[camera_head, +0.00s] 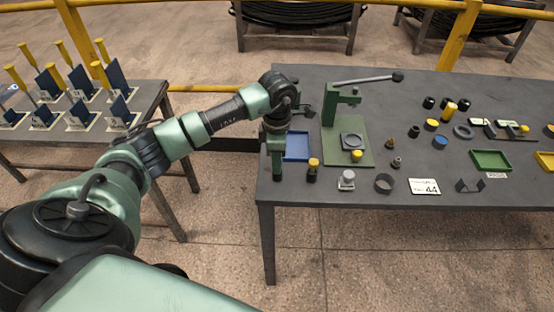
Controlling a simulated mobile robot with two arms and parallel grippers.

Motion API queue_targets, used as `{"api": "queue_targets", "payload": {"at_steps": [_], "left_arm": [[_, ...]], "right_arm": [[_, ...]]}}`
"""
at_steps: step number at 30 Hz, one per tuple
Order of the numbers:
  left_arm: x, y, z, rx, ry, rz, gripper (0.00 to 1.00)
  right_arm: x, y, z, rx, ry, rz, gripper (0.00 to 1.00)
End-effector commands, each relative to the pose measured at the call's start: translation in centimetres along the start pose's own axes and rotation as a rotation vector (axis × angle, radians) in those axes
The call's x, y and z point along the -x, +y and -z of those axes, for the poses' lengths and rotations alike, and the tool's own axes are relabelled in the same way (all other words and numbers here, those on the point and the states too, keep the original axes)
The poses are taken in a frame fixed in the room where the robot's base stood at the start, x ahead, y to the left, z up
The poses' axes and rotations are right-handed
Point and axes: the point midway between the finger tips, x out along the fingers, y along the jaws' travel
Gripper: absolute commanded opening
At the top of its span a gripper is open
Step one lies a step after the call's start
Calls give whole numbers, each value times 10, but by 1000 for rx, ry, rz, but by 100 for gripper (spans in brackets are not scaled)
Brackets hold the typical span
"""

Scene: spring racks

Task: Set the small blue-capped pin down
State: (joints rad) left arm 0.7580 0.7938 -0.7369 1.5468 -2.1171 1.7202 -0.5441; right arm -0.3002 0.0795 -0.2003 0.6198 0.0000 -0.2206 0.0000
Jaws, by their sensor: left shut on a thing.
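My left gripper (277,176) reaches in from the left and points down at the near left corner of the grey workbench (330,190), just in front of a blue tray (297,146). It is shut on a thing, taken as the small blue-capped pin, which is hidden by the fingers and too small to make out. I cannot tell whether it touches the bench top. A short dark cylinder with a blue top (440,141) stands farther right on the bench. My right gripper is not in view.
A green lever press (331,104) stands behind. Several small parts and a green tray (490,160) lie to the right. A rack table (148,97) is at left.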

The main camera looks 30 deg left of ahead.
Motion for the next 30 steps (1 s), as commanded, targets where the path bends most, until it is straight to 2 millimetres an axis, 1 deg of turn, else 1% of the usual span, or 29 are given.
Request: {"api": "queue_targets", "payload": {"at_steps": [2,3,5,14,16,18,20,22,30], "left_arm": [[-3,0,0,0,0,-1,0],[-2,0,0,0,0,0,30],[-2,0,0,0,0,0,46],[-1,0,0,0,0,0,46],[2,0,0,0,0,0,46],[6,1,0,0,-1,-3,46],[14,1,0,0,-1,-4,46],[27,1,0,0,-1,-5,46],[86,1,-1,-1,-2,-5,46]], "right_arm": [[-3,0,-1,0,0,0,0],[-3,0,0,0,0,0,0],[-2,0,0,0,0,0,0],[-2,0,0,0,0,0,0],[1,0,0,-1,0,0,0],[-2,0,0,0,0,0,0],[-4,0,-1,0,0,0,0],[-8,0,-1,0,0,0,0],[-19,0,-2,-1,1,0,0]]}}
